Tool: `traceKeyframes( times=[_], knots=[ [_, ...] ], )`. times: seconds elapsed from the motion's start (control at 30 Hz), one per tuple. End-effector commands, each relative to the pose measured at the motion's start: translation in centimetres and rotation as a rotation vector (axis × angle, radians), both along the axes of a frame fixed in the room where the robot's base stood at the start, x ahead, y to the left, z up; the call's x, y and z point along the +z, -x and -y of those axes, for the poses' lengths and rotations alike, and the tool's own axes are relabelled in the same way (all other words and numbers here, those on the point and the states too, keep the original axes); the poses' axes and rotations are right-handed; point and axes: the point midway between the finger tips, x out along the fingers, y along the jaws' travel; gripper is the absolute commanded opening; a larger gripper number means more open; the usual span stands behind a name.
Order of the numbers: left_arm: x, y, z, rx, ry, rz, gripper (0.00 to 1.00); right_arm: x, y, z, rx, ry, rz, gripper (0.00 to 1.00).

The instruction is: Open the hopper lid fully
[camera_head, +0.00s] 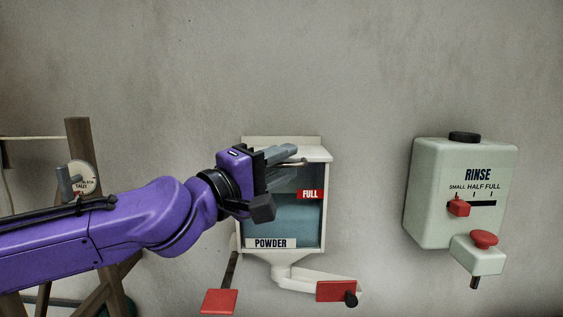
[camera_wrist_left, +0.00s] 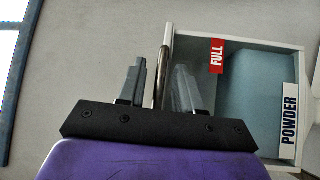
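The white powder hopper (camera_head: 325,225) hangs on the wall, with a window showing blue-grey contents. Its lid (camera_head: 318,154) lies across the top and looks closed; my gripper hides its left part. A thin brass-coloured handle (camera_head: 300,162) shows at the lid's front, and it also shows in the left wrist view (camera_wrist_left: 161,70). My left gripper (camera_head: 288,164) is at the handle, its grey fingers apart. In the left wrist view, the handle runs between the two fingers (camera_wrist_left: 160,85) with a visible gap on each side. My right gripper is in neither view.
A red paddle (camera_head: 219,301) and a spout with a red plate (camera_head: 335,291) sit below the hopper. A rinse dispenser (camera_head: 425,200) with a red slider and red button hangs to the right. A wooden frame (camera_head: 78,140) stands at left. The wall above is clear.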

Motion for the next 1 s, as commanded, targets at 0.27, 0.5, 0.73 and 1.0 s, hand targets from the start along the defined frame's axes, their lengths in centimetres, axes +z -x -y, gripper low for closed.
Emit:
traceKeyframes(
  times=[0.27,0.5,0.73,1.0],
  knots=[
    [0.0,0.0,0.0,0.001,0.0,0.001,0.02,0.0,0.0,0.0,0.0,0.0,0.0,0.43],
    [0.0,0.0,-0.1,0.001,0.0,0.001,0.0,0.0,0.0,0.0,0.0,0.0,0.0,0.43],
    [1.0,0.0,-0.1,0.002,-0.001,0.001,0.0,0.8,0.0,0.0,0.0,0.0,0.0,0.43],
    [3.8,-0.4,-0.1,0.003,0.0,0.004,0.0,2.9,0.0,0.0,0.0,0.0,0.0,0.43]
  ],
)
